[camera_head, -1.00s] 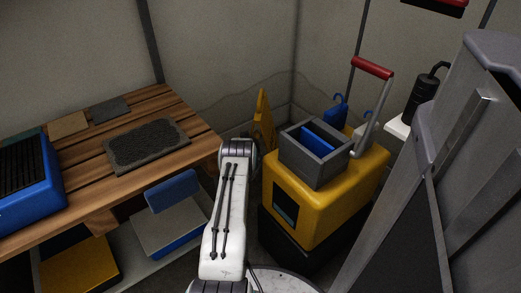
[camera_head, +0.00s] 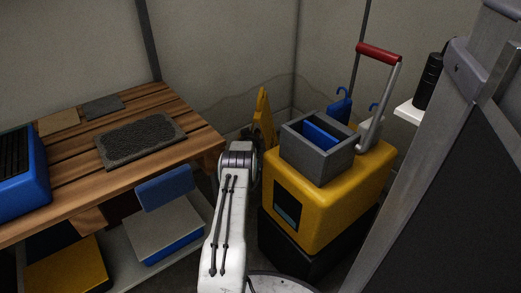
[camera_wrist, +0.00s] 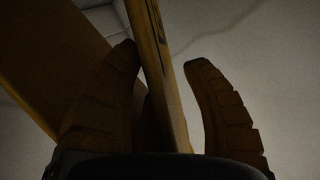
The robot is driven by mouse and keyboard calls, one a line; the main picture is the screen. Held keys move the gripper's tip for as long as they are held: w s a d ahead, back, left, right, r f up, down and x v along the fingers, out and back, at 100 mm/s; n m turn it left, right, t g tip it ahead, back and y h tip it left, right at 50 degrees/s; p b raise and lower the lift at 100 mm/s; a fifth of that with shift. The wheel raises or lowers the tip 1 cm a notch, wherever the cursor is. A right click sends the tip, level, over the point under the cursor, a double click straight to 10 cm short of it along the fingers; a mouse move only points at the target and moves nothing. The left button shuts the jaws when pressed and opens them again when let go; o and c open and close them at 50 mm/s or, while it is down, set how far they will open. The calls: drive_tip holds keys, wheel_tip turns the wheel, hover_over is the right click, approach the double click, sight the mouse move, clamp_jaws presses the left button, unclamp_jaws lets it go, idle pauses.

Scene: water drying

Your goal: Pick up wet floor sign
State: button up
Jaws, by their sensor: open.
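The yellow wet floor sign (camera_head: 263,117) stands upright in the corner behind my arm in the head view. Its lower part is hidden by my arm and the yellow cart. In the wrist view the narrow edge of a yellow panel of the sign (camera_wrist: 164,85) rises between the two fingers of my gripper (camera_wrist: 164,56). The fingers are open, one on each side of the panel. A clear gap shows at the right finger; the left finger is closer to the panel. In the head view my gripper is mostly hidden beyond the arm.
A yellow cart (camera_head: 318,205) with a grey bin (camera_head: 318,163) and red-handled lever stands close right of my arm. A wooden slatted table (camera_head: 190,131) is at left. A grey metal structure (camera_head: 430,180) is at the right. A wide brown panel (camera_wrist: 45,55) slants across the wrist view's left.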

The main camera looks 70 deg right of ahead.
drive_tip(key=shift+c, duration=0.2)
clamp_jaws()
drive_tip(key=shift+r, duration=0.2)
idle(0.4)
